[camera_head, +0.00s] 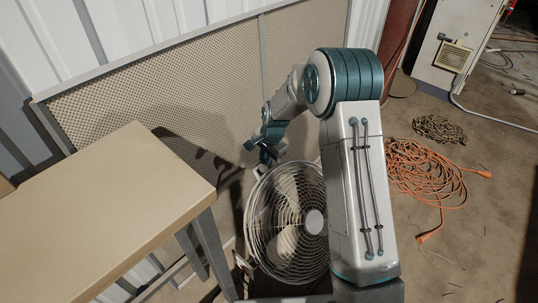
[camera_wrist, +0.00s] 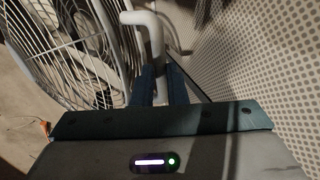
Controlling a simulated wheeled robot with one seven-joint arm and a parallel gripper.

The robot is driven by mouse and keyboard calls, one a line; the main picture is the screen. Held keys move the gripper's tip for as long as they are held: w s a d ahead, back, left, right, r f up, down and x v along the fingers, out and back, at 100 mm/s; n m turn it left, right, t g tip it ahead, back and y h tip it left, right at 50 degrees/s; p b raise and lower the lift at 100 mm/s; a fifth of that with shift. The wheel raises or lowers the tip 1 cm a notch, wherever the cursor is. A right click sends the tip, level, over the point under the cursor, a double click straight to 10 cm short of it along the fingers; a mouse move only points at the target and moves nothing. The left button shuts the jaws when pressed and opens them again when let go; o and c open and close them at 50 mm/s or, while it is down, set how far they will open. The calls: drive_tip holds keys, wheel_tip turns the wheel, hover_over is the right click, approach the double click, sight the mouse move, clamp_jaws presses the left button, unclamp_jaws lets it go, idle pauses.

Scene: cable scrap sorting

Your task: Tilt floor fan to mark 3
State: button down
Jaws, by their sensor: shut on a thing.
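The floor fan (camera_head: 314,222) stands on the floor between the table and my arm, its round wire cage facing up and toward the camera. Part of its cage (camera_wrist: 75,40) fills the left of the wrist view. A pale bent tube handle (camera_wrist: 156,38) rises at the cage's edge. My gripper (camera_head: 267,158) is at the cage's upper left edge. In the wrist view my gripper's blue fingers (camera_wrist: 163,82) are shut on the lower part of the handle. The tilt marks cannot be made out, and my arm hides part of the fan's right side.
A tan table (camera_head: 110,205) stands at the left, close to the fan. A perforated panel (camera_head: 160,85) leans along the wall behind. Orange cable (camera_head: 420,170) and a dark coil (camera_head: 440,129) lie on the floor at the right, near a pale cabinet (camera_head: 455,45).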

drive_tip(key=w+a+f+g+h, duration=0.1)
drive_tip(key=w+a+f, duration=0.2)
drive_tip(key=f, duration=0.2)
drive_tip(key=shift+w+a+f+p, duration=0.25)
drive_tip(key=shift+w+a+p, duration=0.1)
drive_tip(key=shift+w+a, duration=0.05)
drive_tip(key=c, duration=1.5)
unclamp_jaws()
drive_tip(key=shift+a+f, duration=0.2)
drive_tip(key=shift+o, duration=0.2)
drive_tip(key=shift+d, duration=0.1)
drive_tip(key=shift+r, duration=0.1)
wheel_tip(320, 180, up, 14)
drive_tip(key=p, duration=0.3)
drive_tip(key=shift+s+d+p, duration=0.2)
drive_tip(key=shift+s+p, duration=0.05)
drive_tip(key=shift+p, duration=0.1)
